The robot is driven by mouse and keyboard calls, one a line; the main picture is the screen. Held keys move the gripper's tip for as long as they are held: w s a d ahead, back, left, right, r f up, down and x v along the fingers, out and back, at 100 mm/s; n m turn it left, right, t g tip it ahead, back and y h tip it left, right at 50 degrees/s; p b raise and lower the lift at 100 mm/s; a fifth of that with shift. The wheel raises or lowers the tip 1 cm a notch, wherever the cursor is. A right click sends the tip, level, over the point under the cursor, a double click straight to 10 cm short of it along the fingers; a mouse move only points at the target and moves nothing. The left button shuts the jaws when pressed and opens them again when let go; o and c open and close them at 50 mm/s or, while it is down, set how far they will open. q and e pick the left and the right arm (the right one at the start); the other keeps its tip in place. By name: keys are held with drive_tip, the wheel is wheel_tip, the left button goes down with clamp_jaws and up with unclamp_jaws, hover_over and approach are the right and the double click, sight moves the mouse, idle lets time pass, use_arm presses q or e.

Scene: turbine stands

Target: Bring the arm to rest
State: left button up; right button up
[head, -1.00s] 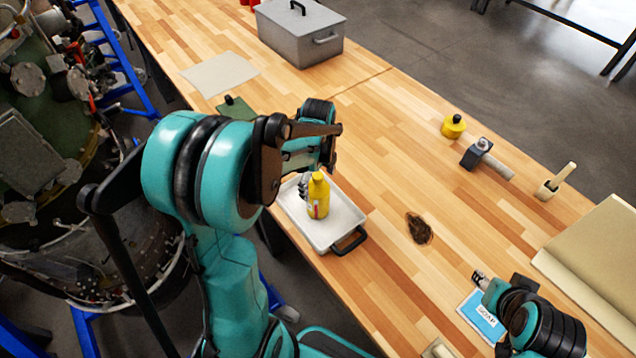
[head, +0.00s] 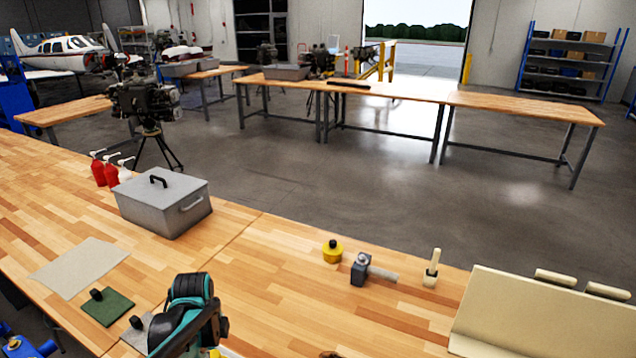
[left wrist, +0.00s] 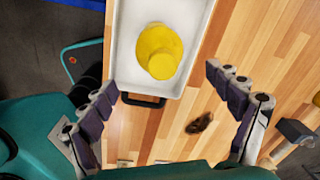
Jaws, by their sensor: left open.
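My left arm (head: 188,315) shows at the bottom of the head view, where its gripper is cut off. In the left wrist view my left gripper (left wrist: 160,78) is open, its two fingers wide apart with nothing between them touching. A yellow bottle (left wrist: 158,50), seen from above, stands in a white tray (left wrist: 122,45) just beyond the fingers, clear of both. The tray has a dark handle at its near end. My right gripper is in neither current view.
A grey toolbox (head: 165,205), a beige sheet (head: 80,268) and a green pad (head: 107,306) lie on the wooden bench. A yellow round container (head: 332,251), a hammer (head: 372,269) and a wooden-handled tool (head: 432,268) are farther right. A dark stain (left wrist: 199,123) is near the tray.

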use_arm(q)
drive_tip(key=s+d+r+n+t, duration=0.6)
drive_tip(key=s+d+r+n, duration=0.4)
drive_tip(key=n, duration=0.7)
wheel_tip(320, 180, down, 16)
drive_tip(key=b, duration=1.3)
drive_tip(key=shift+s+a+b, duration=0.2)
drive_tip(key=shift+a+b, duration=0.15)
